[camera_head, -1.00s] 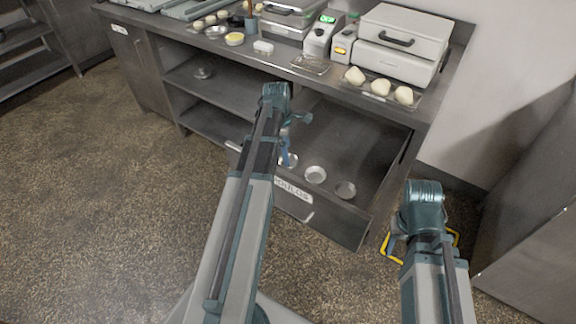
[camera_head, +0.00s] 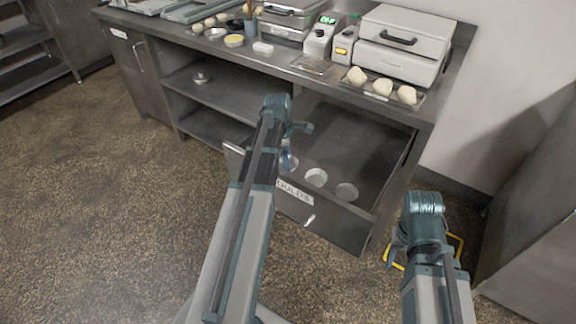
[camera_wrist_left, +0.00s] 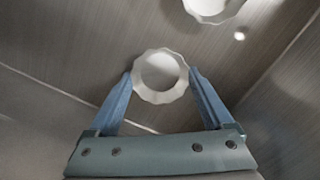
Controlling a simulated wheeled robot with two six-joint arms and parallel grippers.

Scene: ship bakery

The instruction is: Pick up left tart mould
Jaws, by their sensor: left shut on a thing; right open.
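The left tart mould (camera_wrist_left: 160,75) is a small round metal cup with a fluted rim. In the left wrist view it sits between the two blue fingers of my left gripper (camera_wrist_left: 162,88), which is shut on it. In the head view this mould (camera_head: 290,163) is partly hidden by my left arm, at the left of the moulds in the open drawer. A middle mould (camera_head: 316,177) and a right mould (camera_head: 346,191) lie in the drawer. My left gripper (camera_head: 287,155) is mostly hidden there. My right gripper (camera_head: 422,250) is open and empty, outside the drawer.
The open drawer (camera_head: 330,222) has a "MOULDS" label on its front. The counter above holds dough pieces (camera_head: 383,87), a white press (camera_head: 403,40), scales (camera_head: 321,37) and bowls (camera_head: 234,41). A steel cabinet (camera_head: 535,215) stands at the right. Floor is free at the left.

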